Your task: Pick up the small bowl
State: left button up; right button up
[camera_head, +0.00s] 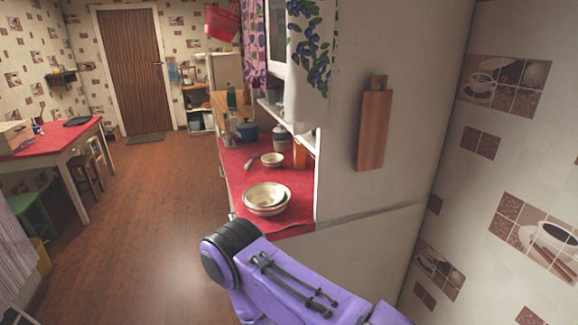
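A small cream bowl (272,160) stands upright on the red-covered counter (295,180), behind a larger pair of bowls. The pair is a cream bowl (264,192) nested in another bowl (268,211) near the counter's front end. My purple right arm (285,280) crosses the lower middle, below and in front of the counter. Its gripper does not show. My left arm and gripper are out of view.
A blue pot (246,131), a lidded jar (280,139) and bottles stand farther back on the counter. A white cabinet side (400,120) with a hanging cutting board (374,130) borders the counter on the right. The wooden floor (150,210) at left is open.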

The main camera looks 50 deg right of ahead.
aim_at(271, 161)
jog(key=z, duration=1.85)
